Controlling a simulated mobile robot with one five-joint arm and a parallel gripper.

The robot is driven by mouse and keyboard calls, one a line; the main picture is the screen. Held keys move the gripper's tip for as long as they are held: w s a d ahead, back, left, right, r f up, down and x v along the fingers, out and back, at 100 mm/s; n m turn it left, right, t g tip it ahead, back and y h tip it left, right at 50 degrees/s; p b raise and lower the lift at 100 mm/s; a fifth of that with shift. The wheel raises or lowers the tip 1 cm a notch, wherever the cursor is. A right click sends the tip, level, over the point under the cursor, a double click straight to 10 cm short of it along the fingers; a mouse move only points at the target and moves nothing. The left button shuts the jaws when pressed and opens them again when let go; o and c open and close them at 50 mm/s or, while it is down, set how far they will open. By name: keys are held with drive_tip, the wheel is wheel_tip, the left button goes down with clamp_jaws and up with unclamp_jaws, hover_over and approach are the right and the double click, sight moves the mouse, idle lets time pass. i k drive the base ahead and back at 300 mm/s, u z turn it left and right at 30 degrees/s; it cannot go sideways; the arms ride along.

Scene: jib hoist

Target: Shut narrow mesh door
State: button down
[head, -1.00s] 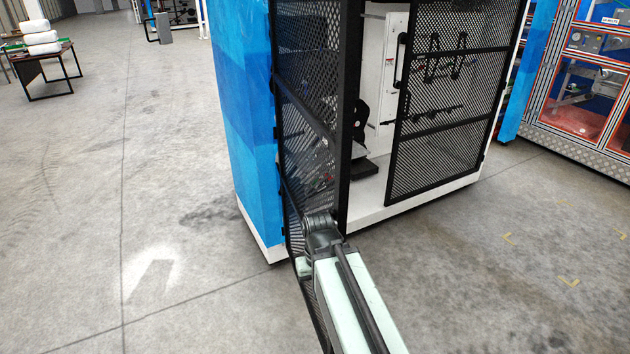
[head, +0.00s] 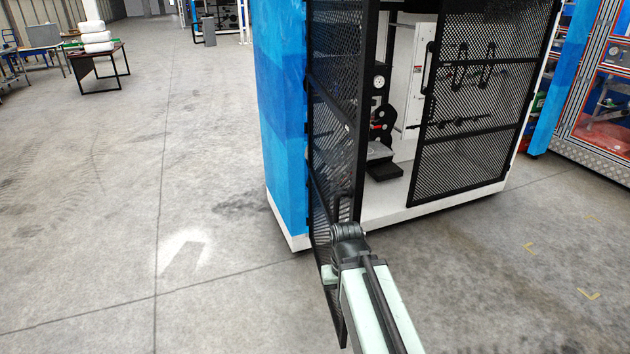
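The narrow mesh door (head: 335,130) is a tall black-framed mesh panel on the left of a blue and white cabinet (head: 283,130). It stands open, swung outward towards me and seen nearly edge-on. My arm reaches up from the bottom of the view, and my gripper (head: 345,218) is at the door's lower part, close to its free edge. A dark bar, perhaps the door's handle, shows there. The fingers are dark against the mesh, so I cannot tell whether they grip or only touch it.
A wider mesh door (head: 480,100) covers the cabinet's right side. Between the doors the opening shows a gauge and a black fixture (head: 384,168). An orange-framed cabinet (head: 595,110) stands at the right. A table with white rolls (head: 98,50) is far left. The concrete floor (head: 120,200) is clear.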

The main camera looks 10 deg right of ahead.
sight(357, 129)
drive_tip(key=u, duration=0.1)
drive_tip(key=k, duration=0.35)
drive_tip(key=z, duration=0.2)
drive_tip(key=i, duration=0.9)
drive_tip(key=u, duration=3)
drive_tip(key=k, duration=0.7)
drive_tip(key=u, duration=0.4)
drive_tip(key=i, duration=0.95)
drive_tip(key=z, duration=0.05)
